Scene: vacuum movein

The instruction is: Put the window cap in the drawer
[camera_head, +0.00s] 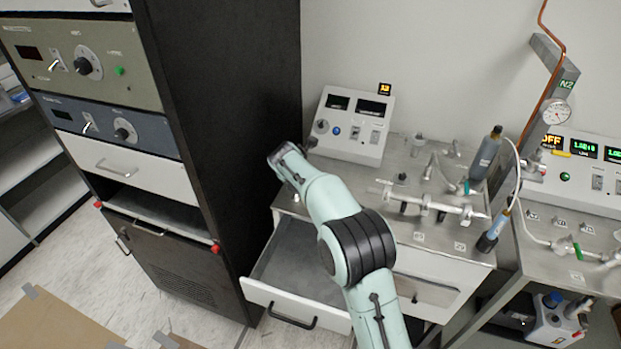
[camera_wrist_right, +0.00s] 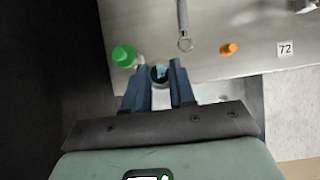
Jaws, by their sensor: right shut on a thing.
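My right gripper (camera_wrist_right: 159,69) shows in the right wrist view, its two blue fingers shut on a small dark round piece with a bluish face, which looks like the window cap (camera_wrist_right: 160,75). The piece sits between the fingertips at the edge of the grey bench top. In the head view my right arm reaches up across the bench front; its fingers and the cap are hidden there. The drawer (camera_head: 290,318) under the bench is pulled open, its grey inside bare where visible, partly behind my arm. My left gripper is not in view.
The bench top (camera_head: 415,238) carries a control box (camera_head: 352,125) and glass vacuum parts (camera_head: 430,203). A black rack (camera_head: 235,120) stands close left of the drawer. In the wrist view, a green cap (camera_wrist_right: 124,56), an orange piece (camera_wrist_right: 229,48) and a ringed rod (camera_wrist_right: 184,42) lie nearby.

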